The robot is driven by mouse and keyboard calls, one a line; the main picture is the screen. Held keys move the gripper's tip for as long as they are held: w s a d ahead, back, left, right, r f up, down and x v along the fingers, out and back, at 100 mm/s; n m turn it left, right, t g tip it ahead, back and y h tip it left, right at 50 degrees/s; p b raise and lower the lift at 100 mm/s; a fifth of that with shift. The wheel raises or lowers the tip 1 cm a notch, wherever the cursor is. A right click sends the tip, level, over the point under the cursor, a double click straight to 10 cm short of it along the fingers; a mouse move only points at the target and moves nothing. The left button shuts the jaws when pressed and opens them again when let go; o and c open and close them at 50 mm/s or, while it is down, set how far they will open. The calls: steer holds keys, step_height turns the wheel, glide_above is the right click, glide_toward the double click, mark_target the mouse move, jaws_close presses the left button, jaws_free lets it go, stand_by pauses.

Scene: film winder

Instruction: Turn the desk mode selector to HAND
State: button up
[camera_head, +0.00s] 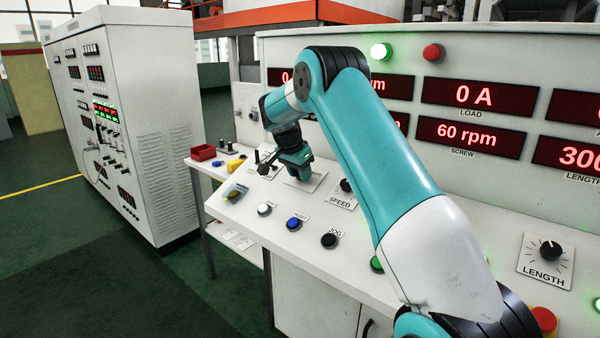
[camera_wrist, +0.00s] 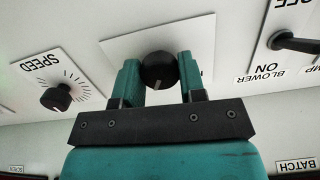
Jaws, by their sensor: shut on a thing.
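A round black knob (camera_wrist: 158,68) on a plain white plate (camera_wrist: 112,45) sits between the two teal fingers of my gripper (camera_wrist: 158,62) in the wrist view. The fingers are shut on the knob, one on each side. A pale pointer mark on the knob faces the lower edge of the wrist view. Any mode labels on the plate are hidden or out of view. In the head view my gripper (camera_head: 295,165) is over the sloping desk, at the plate (camera_head: 318,181), and hides the knob.
A SPEED knob (camera_wrist: 57,97) is beside the plate on one side. A BLOWER lever switch (camera_wrist: 297,43), marked ON, is on the other. Several push buttons, including a blue one (camera_head: 294,224), line the desk's front. Red displays (camera_head: 470,135) stand behind.

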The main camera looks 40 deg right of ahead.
steer(key=shift+r+n+p, duration=0.1)
steer(key=shift+n+p, duration=0.2)
steer(key=n+p, duration=0.2)
steer(key=shift+r+n, duration=0.15)
steer(key=shift+n, duration=0.15)
steer(key=n+p, duration=0.2)
steer(key=shift+n, duration=0.3)
steer(key=n+p, duration=0.4)
steer(key=n, duration=0.2)
steer(key=shift+g, duration=0.4)
steer(key=shift+w, duration=0.1)
steer(key=o, duration=0.9)
steer(key=shift+f, duration=0.2)
steer(key=shift+a+r, duration=0.1)
steer(key=b+v, duration=0.1)
steer(key=v, duration=1.6)
steer(key=shift+a+b, duration=0.25)
steer(key=shift+b, duration=0.1)
